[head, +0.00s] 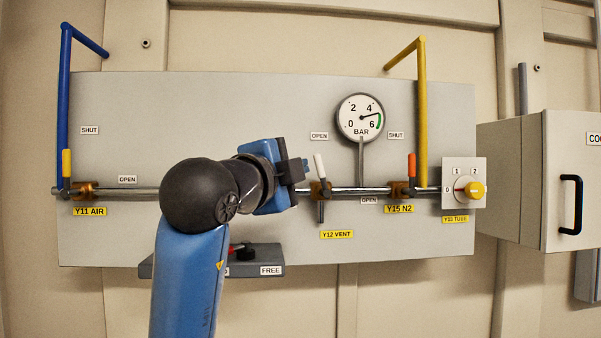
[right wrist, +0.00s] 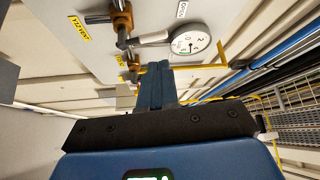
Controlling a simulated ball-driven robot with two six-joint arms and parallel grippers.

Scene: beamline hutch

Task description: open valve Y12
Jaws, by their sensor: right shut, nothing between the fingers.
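Valve Y12 has a brass body (head: 320,189) above a yellow "Y12 VENT" label (head: 337,234). Its white lever (head: 320,165) stands nearly upright, leaning slightly left, just below an "OPEN" plate (head: 319,136). My right gripper (head: 306,163) is shut and empty, with its tips just left of the lever in the head view. In the right wrist view the shut fingers (right wrist: 157,72) point towards the panel near the white lever (right wrist: 150,38); I cannot tell whether they touch it. Any plate left of Y12 is hidden by my gripper. My left gripper is not in view.
Y11 (head: 84,190) with an orange-yellow lever is at left; Y15 (head: 402,189) with an orange lever is right of Y12. The pressure gauge (head: 361,117) stands above the pipe. A yellow knob (head: 475,190) and a grey cabinet (head: 512,180) are at right.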

